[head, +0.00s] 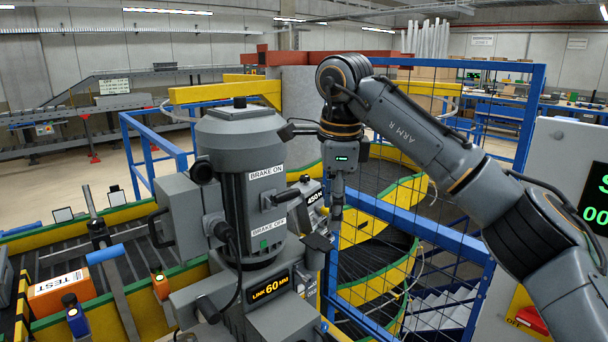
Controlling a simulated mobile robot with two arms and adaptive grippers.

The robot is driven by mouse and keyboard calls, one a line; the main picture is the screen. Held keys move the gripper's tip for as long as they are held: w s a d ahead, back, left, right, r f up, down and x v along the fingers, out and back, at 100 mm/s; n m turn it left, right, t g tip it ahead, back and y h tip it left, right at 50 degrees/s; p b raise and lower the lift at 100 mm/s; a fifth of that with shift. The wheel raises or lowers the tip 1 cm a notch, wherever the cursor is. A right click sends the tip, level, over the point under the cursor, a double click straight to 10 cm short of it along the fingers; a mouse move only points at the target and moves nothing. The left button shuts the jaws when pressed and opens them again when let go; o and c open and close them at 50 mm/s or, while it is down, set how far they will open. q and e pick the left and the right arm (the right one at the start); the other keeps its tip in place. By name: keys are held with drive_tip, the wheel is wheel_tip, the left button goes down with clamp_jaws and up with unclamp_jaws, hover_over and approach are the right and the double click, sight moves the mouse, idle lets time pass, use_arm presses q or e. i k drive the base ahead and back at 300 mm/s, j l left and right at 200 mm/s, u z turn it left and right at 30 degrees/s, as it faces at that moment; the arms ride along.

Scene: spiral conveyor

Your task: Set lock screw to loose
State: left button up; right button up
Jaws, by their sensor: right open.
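My right gripper (336,212) hangs pointing down at the end of the right arm, just right of the grey motor (258,185). It is open, and nothing shows held in it; its fingers are seen nearly edge-on. Below and left of it is a black flat-topped part (318,242), close to the fingertips; I cannot tell if they touch. A small black knob (304,179) sits above a panel reading 450 N (314,197). I cannot tell which part is the lock screw, nor its setting. My left gripper is not in view.
The motor has BRAKE ON and BRAKE OFF labels. A display (269,288) reads LINK 60 MM. A blue mesh fence (440,237) and yellow spiral conveyor (365,280) stand behind my right arm. An orange TEST box (60,292) and blue-handled lever (105,254) are at left.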

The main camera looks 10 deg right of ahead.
sight(305, 177)
drive_tip(key=i, duration=1.5)
